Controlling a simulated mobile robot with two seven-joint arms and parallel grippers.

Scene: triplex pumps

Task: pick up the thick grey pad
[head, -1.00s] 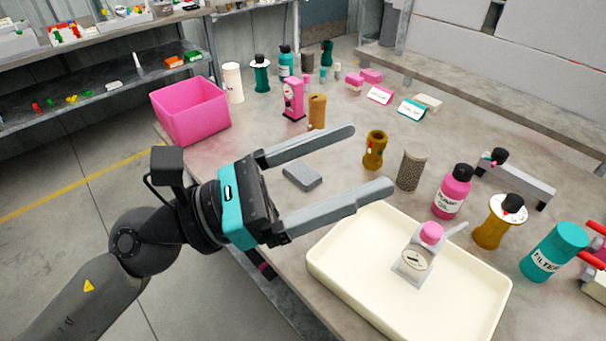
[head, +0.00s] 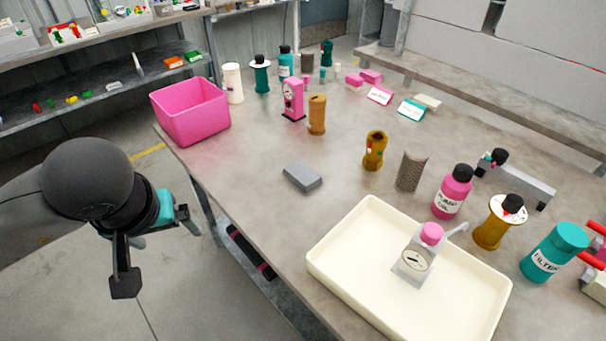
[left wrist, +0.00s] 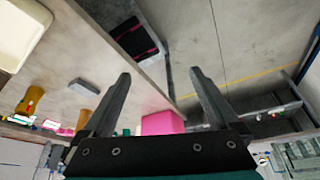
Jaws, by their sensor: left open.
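The thick grey pad (head: 302,177) lies flat on the workbench, between the pink bin and the cream tray. It also shows in the left wrist view (left wrist: 83,86), left of the fingers. My left gripper (head: 155,250) is off the bench's left edge, well apart from the pad. In the left wrist view its two fingers (left wrist: 158,80) are spread, with nothing between them. My right gripper is not in view.
A pink bin (head: 190,113) stands at the bench's left edge. A cream tray (head: 340,268) holding a small grey device with a pink top is at the front. A brown-gold part (head: 375,150) and a mesh cylinder (head: 411,171) stand right of the pad. Bench around the pad is clear.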

